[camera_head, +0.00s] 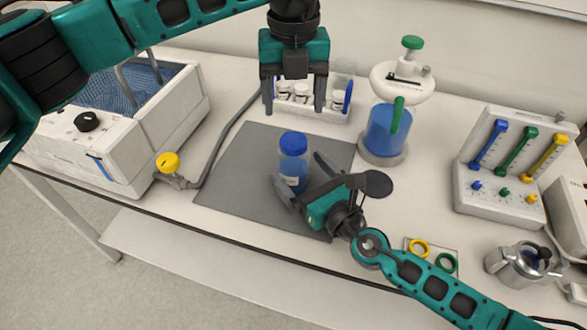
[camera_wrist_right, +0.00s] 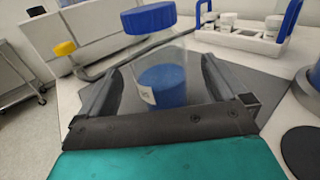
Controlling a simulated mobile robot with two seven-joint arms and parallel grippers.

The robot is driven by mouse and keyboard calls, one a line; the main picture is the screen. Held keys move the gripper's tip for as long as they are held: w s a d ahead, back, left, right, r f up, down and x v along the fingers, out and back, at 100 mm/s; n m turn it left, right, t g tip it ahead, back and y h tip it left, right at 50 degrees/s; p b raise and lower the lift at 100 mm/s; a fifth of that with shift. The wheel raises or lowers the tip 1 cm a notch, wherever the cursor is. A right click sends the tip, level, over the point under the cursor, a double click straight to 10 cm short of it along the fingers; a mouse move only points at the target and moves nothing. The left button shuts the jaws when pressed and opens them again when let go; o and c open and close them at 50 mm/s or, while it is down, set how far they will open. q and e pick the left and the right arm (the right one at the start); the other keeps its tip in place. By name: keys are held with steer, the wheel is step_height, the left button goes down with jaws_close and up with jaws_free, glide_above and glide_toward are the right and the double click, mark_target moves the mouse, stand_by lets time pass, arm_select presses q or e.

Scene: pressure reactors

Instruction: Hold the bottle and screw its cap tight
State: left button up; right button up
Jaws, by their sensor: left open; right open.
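The bottle (camera_head: 292,172) stands upright on the grey mat (camera_head: 232,180), with a blue cap (camera_head: 293,142) on top and blue content low inside. In the right wrist view the clear bottle (camera_wrist_right: 160,55) and its blue cap (camera_wrist_right: 149,18) show between the fingers. My right gripper (camera_head: 296,180) is open, low, with one finger on each side of the bottle; I cannot tell whether either touches it. My left gripper (camera_head: 293,108) is open and empty, pointing down above and behind the cap, in front of the vial rack.
A white rack (camera_head: 322,112) with vials stands behind the mat. A water bath (camera_head: 140,120) is at left, with a yellow-knobbed valve (camera_head: 168,163) near the edge. A blue-filled reactor vessel (camera_head: 384,135) stands right of the mat, and a valve panel (camera_head: 500,190) farther right.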

mark_target(294, 140)
steer(key=shift+x, duration=1.45)
steer(key=c, duration=1.6)
arm_select(q)
steer(key=shift+n, duration=0.5)
arm_select(e)
jaws_close()
arm_select(q)
steer(key=shift+n, duration=1.7)
steer(key=shift+f, duration=4.05)
